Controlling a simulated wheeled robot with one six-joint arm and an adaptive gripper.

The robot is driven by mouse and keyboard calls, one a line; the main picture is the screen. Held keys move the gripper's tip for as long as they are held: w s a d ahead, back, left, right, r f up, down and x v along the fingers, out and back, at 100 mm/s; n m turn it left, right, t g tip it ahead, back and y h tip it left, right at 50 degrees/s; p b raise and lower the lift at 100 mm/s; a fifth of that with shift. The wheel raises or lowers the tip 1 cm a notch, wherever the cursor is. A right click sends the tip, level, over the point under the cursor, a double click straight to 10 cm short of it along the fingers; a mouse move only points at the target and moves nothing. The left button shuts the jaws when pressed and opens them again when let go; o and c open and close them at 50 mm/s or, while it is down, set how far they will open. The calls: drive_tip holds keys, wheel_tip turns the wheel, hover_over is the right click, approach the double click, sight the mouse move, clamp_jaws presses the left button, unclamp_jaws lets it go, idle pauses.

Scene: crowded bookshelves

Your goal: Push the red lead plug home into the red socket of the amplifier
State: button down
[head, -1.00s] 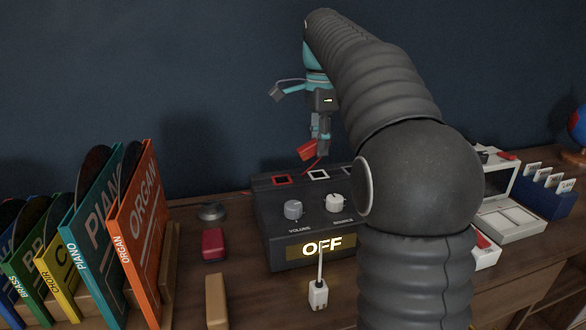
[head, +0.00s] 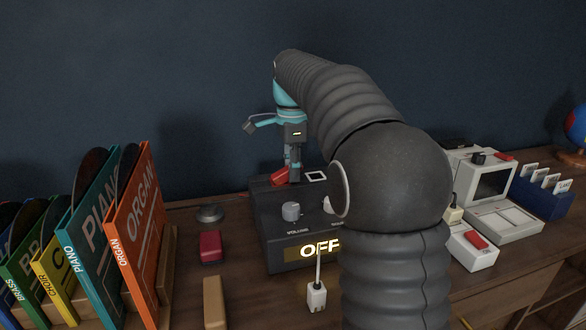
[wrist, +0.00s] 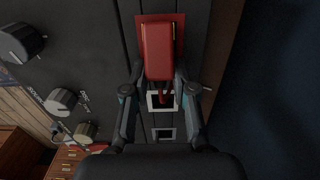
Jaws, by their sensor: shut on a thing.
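The amplifier (head: 280,234) is a dark box with a lit OFF display, standing on the wooden top. My gripper (head: 293,178) is over the left part of its top, pointing down. It is shut on the red lead plug (head: 279,175), a red block that also shows between the fingers in the wrist view (wrist: 158,52). The red socket (wrist: 180,24) shows as a red edge behind the plug, which covers most of it. The plug appears lined up over the socket. I cannot tell how far in its tip is.
A white-framed socket (head: 315,177) lies right of the plug, and a grey one (wrist: 163,134) beyond it. A volume knob (head: 291,211) stands in front. Record sleeves (head: 139,235) stand at left.

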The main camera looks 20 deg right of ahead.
drive_tip(key=shift+f, duration=0.2)
drive_tip(key=c, duration=0.9)
unclamp_jaws()
drive_tip(key=shift+c, duration=0.2)
wheel_tip(320, 180, up, 14)
drive_tip(key=shift+d, duration=0.2)
drive_tip(key=shift+f, duration=0.1)
